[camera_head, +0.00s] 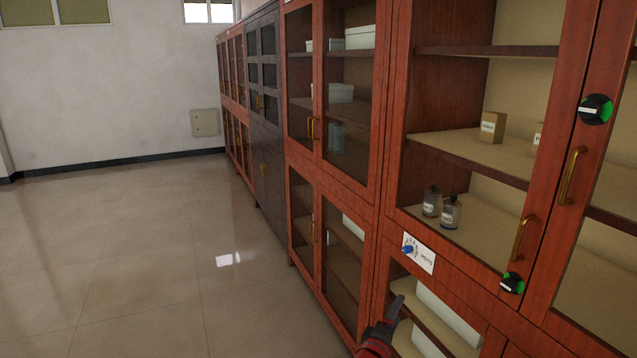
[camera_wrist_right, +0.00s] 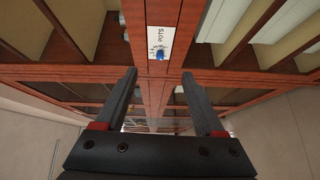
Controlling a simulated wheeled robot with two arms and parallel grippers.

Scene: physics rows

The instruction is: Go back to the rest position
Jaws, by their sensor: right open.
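My right gripper (camera_head: 392,322) is at the bottom of the head view, in front of the lower part of a red-brown wooden cabinet (camera_head: 395,110). In the right wrist view its two dark fingers (camera_wrist_right: 160,80) are spread wide with nothing between them. A white label reading POTS with a blue knob (camera_head: 408,249) is on the cabinet frame just above the gripper; it also shows in the wrist view (camera_wrist_right: 160,46), beyond the fingertips. The gripper appears apart from it. My left gripper is not in view.
Glass-fronted cabinets line the right side, with brass handles (camera_head: 523,240) and round black-green knobs (camera_head: 595,109). Two small bottles (camera_head: 450,213) and a small box (camera_head: 492,127) stand on shelves. Open tiled floor (camera_head: 130,270) lies to the left, up to a white wall (camera_head: 110,90).

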